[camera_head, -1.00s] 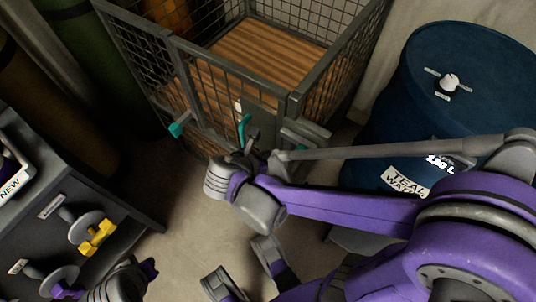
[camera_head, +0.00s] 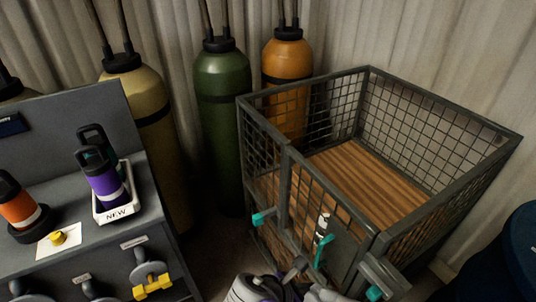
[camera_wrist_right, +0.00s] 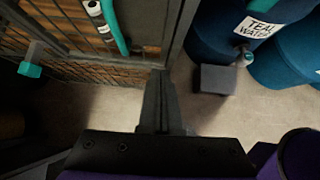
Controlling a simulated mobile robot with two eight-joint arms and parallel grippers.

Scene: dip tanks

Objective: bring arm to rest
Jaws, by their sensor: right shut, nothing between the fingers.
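My right gripper (camera_head: 296,269) shows at the bottom of the head view, in front of the wire cage. In the right wrist view its dark fingers (camera_wrist_right: 163,103) are together with nothing between them. The fingers point toward the cage's lower front edge and the pale floor. Whether they touch the cage I cannot tell. Part of my purple and grey right arm is cut off by the bottom edge of the head view. My left gripper is not in view.
The wire cage (camera_head: 445,113) has a wooden floor and teal handles (camera_head: 322,250). Green (camera_head: 222,95), orange (camera_head: 287,62) and tan cylinders stand behind. A grey bench (camera_head: 60,262) with bottles is at left. A blue drum (camera_head: 522,250) is at right. Pale floor (camera_wrist_right: 215,115) shows beside the cage.

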